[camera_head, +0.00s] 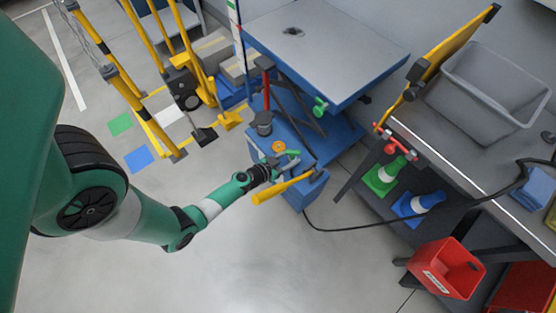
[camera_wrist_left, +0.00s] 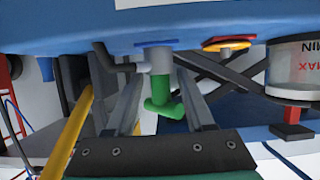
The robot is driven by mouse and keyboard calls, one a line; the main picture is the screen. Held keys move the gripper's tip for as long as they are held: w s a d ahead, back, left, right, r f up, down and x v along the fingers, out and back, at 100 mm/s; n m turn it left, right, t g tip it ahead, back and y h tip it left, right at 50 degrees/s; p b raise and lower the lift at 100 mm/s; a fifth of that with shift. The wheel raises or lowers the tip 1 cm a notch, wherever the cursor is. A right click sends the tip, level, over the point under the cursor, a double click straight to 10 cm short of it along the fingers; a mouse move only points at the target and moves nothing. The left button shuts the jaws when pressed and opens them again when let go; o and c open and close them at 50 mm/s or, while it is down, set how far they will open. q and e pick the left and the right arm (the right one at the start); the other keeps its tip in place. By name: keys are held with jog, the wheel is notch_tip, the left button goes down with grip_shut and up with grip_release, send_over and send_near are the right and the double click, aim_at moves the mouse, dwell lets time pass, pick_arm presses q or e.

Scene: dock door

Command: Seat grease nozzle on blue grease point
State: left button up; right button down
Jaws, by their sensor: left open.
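The green grease nozzle (camera_wrist_left: 165,103) has a grey cylindrical end that meets a blue ring (camera_wrist_left: 157,43) on the blue surface, which looks like the blue grease point. The wrist view is upside down. The nozzle appears to stand upright there; whether it is fully seated I cannot tell. My left gripper (camera_wrist_left: 160,88) is open, with one finger on each side of the nozzle. In the head view my left gripper (camera_head: 280,164) is at the blue lift base, beside the green nozzle part (camera_head: 291,153). The blue ring is not clear there. My right gripper is not in view.
An orange-yellow disc (camera_wrist_left: 228,43) and a MIN/MAX reservoir (camera_wrist_left: 293,68) are nearby. A yellow bar (camera_head: 284,188) lies close to my gripper. A black hose (camera_head: 370,229) runs to the workbench (camera_head: 480,161). The lift table top (camera_head: 325,45) stands behind. Floor at front left is clear.

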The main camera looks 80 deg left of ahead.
aim_at(290, 158)
pick_arm(q)
jog(key=p+v, duration=0.1)
jog(key=v, duration=0.5)
jog(key=shift+s+d, duration=0.15)
jog(key=shift+s, duration=0.1)
dwell(0.6)
